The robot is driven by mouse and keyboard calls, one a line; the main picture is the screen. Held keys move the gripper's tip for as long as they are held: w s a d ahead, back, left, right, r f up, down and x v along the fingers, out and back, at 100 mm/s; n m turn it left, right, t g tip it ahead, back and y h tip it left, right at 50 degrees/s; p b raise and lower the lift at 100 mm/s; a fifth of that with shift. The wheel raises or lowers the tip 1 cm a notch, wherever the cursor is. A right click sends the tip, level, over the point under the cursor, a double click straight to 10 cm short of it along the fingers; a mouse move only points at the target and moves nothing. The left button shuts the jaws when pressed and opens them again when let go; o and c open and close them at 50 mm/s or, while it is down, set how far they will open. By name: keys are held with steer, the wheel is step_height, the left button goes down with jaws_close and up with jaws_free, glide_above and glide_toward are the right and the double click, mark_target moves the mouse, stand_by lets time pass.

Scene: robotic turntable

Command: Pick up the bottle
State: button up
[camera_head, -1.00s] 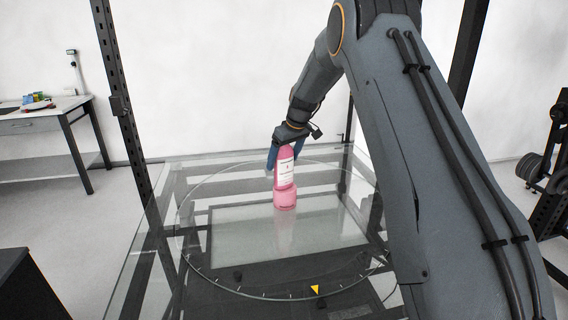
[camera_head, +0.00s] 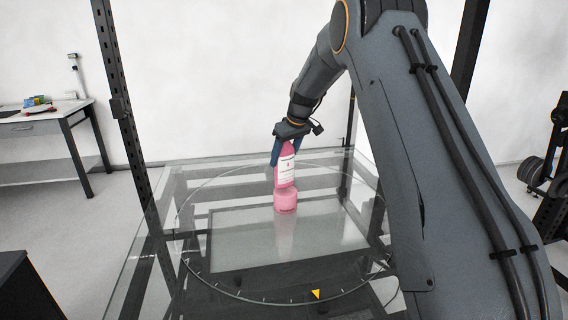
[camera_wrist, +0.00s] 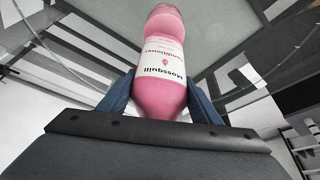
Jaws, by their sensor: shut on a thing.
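The pink bottle (camera_head: 285,168) has a white label and stands nearly upright over the glass turntable (camera_head: 225,290). My gripper (camera_head: 287,150) comes down from above, its blue fingers on both sides of the bottle's upper part. In the wrist view, the fingers close on the bottle (camera_wrist: 158,98) at its tapering end, and the label text shows above them.
The turntable's glass around the bottle is clear, with a yellow triangle marker (camera_head: 316,294) at its front rim. Dark upright posts (camera_head: 128,120) frame the rig. A side table (camera_head: 45,122) with small items is at the left.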

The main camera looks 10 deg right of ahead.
step_height(320, 180, up, 15)
steer(key=b, duration=0.4)
steer(key=shift+r, duration=0.1)
steer(key=shift+m+h, duration=0.3)
steer(key=shift+m, duration=0.5)
step_height(320, 180, down, 16)
steer(key=shift+s+d+f, duration=0.15)
steer(key=shift+f, duration=0.1)
steer(key=shift+f+p, duration=0.15)
steer(key=shift+p, duration=0.15)
steer(key=shift+m+t+h+p, duration=0.35)
steer(key=shift+m+h, duration=0.25)
steer(key=shift+m, duration=0.9)
steer(key=shift+f, duration=0.25)
steer(key=o, duration=1.5)
